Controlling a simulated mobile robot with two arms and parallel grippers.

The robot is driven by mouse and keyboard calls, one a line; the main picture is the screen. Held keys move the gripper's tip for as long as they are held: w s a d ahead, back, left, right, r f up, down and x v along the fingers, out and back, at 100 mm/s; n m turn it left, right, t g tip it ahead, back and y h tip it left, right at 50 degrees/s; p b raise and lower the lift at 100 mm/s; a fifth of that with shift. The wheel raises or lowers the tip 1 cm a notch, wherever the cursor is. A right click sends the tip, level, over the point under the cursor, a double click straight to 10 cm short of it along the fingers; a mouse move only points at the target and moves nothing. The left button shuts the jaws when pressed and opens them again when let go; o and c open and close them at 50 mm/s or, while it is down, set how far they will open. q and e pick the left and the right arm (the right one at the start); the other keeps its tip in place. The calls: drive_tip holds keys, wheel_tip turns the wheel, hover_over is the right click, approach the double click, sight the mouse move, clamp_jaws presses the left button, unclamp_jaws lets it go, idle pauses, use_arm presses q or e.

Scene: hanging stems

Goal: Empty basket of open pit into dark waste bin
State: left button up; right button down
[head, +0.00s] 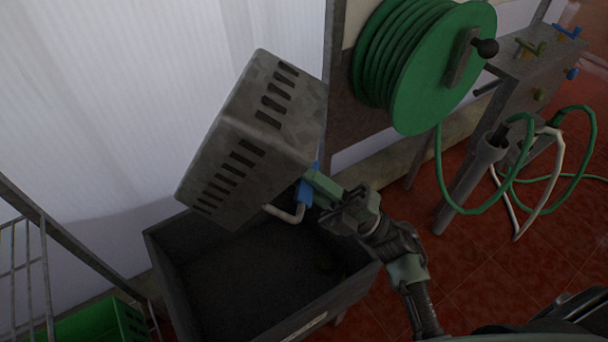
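The basket (250,145) is a grey metal box with rows of slots, steeply tilted with its slotted bottom and side toward me. My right gripper (312,190) is shut on its handle (290,213), a pale bent bar with a blue part, at the basket's right side. The dark waste bin (335,290) is a dark grey open box below, and the basket hangs over its back part. The basket's mouth and any contents are hidden. The open pit and my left gripper are not in view.
A green hose reel (440,70) stands at the upper right, near a metal unit (530,75) with loose hoses. A wire rack (25,270) and a green crate (100,322) are at the lower left. A white wall (150,110) is behind. Red tiled floor (480,245) is partly clear at right.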

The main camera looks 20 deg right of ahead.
drive_tip(key=shift+r, duration=0.15)
drive_tip(key=shift+r+p, duration=0.95)
drive_tip(key=shift+s+f+b, duration=0.1)
drive_tip(key=shift+f+b, duration=0.95)
drive_tip(key=shift+f, duration=0.1)
drive_tip(key=shift+r, duration=0.1)
